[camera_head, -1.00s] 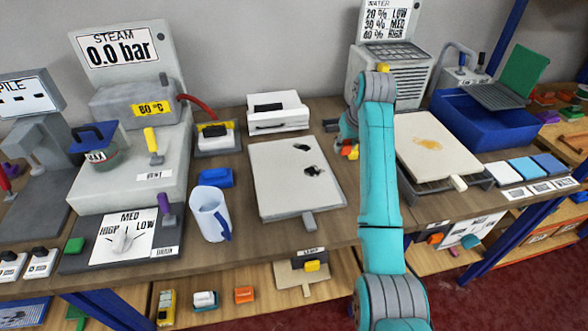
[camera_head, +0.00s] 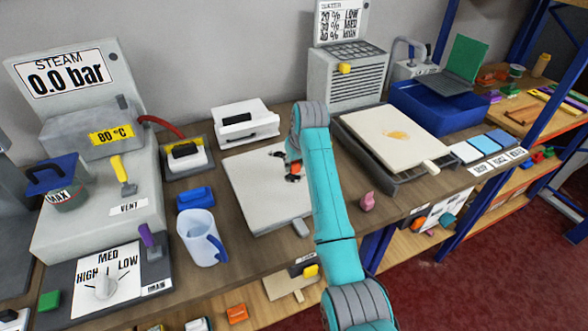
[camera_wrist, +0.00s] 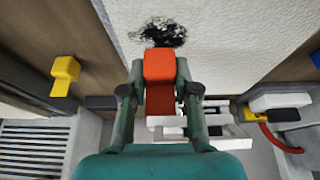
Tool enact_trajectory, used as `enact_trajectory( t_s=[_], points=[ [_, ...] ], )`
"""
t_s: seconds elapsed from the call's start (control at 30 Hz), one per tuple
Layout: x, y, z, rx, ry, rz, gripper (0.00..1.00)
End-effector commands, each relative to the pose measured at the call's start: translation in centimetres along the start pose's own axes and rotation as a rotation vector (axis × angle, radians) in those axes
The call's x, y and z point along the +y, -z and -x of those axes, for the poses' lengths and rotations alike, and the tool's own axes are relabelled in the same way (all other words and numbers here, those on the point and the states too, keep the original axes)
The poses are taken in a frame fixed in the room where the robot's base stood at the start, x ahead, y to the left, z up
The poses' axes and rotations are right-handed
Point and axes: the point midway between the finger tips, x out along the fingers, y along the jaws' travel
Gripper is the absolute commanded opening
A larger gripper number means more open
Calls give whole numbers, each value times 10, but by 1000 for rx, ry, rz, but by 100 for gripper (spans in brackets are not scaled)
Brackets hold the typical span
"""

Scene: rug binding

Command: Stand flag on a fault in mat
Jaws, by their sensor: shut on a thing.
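The white mat (camera_head: 262,205) lies on the bench in the head view. It bears a ragged black fault (camera_wrist: 163,33), seen just beyond the flag in the wrist view. My gripper (camera_wrist: 159,75) is shut on the orange-red flag (camera_wrist: 159,68). In the head view, my gripper (camera_head: 293,165) is over the mat's right part, beside dark marks; the arm partly covers this area. I cannot tell whether the flag touches the mat. A second, cream mat (camera_head: 385,125) with an orange stain lies on a dark tray to the right.
A steam unit (camera_head: 95,190) and a white jug (camera_head: 198,238) stand left of the mat. A white device (camera_head: 245,122) is behind it. A pink object (camera_head: 367,202) sits right of my arm. A blue bin (camera_head: 435,108) stands at the back right.

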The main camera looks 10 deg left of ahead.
Motion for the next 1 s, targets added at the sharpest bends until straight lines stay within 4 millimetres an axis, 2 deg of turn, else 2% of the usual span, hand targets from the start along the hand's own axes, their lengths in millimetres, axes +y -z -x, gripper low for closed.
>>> enact_trajectory(
  t_s=[0.03,0.13,0.53,0.57,0.63,0.67,1.0],
  points=[
    [0,-4,-9,-3,1,0,0],
    [0,-8,-19,-2,0,0,0],
    [0,-10,-24,0,0,0,0],
    [0,-10,-24,0,0,0,35],
    [0,-10,-24,0,0,0,53],
    [0,-10,-24,0,0,0,55],
    [0,-9,-21,0,0,0,55]
  ],
)
